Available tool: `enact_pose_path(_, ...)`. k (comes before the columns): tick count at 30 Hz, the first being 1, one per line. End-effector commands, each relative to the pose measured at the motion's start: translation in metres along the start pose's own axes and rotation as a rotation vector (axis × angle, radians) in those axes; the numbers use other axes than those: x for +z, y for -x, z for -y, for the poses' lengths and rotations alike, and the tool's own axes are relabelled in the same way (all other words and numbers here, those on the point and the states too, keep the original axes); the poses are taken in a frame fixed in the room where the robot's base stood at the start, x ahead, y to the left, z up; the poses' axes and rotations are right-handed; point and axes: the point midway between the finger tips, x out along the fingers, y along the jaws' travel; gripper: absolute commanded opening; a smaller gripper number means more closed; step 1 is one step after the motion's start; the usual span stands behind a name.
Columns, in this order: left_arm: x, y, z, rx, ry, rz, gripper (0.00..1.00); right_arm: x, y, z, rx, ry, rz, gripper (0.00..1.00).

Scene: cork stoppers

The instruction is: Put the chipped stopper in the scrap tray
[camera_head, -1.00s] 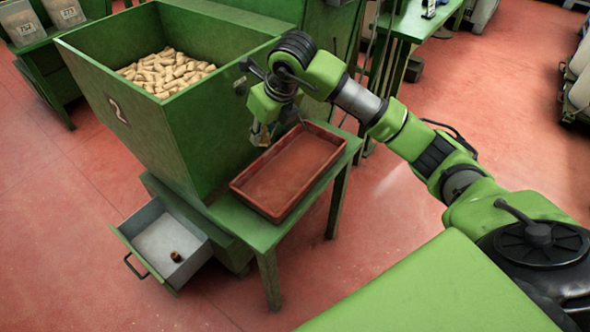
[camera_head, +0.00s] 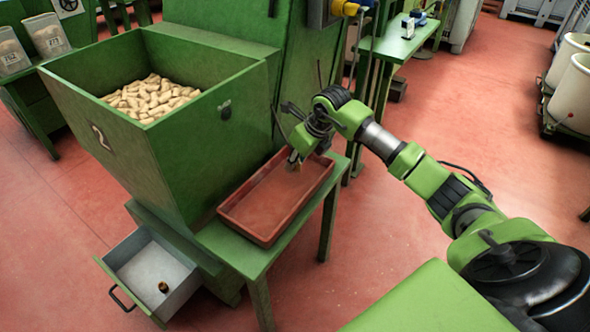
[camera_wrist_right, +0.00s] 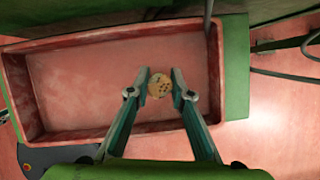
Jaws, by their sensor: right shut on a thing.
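My right gripper (camera_head: 293,160) is shut on a round tan cork stopper, seen end-on between the two fingers in the right wrist view (camera_wrist_right: 159,85). Its end has dark pits; whether its rim is chipped I cannot tell. The gripper and stopper are over the far end of the red rectangular tray (camera_head: 232,221), which stands on a green table. In the right wrist view the red tray (camera_wrist_right: 90,135) spreads out below the stopper, and its floor looks bare. My left gripper is not in view.
A green hopper (camera_head: 165,170) full of corks (camera_head: 150,98) stands left of the tray. Below it an open grey drawer (camera_head: 150,262) holds one small dark brown piece (camera_head: 163,287). Red floor (camera_head: 460,130) is clear to the right.

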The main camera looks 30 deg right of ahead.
Motion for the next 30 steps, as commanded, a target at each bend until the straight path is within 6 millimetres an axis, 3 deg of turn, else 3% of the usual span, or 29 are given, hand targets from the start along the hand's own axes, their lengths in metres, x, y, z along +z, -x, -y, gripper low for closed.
enact_pose_path(4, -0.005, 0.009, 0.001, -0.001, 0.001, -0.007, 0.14, -0.011, -0.023, -0.003, 0.005, -0.001, -0.004, 0.13)
enact_pose_path(15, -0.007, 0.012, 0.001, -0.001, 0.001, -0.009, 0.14, -0.012, -0.026, -0.002, 0.003, 0.001, -0.002, 0.13)
enact_pose_path(16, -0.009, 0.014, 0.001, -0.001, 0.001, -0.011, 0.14, -0.012, -0.025, -0.002, 0.003, 0.001, -0.002, 0.26)
enact_pose_path(18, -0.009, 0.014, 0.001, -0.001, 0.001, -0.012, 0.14, -0.011, -0.025, -0.002, 0.003, 0.001, -0.002, 0.37)
enact_pose_path(30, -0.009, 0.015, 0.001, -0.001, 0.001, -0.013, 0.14, -0.01, -0.023, -0.002, 0.003, 0.001, -0.002, 0.37)
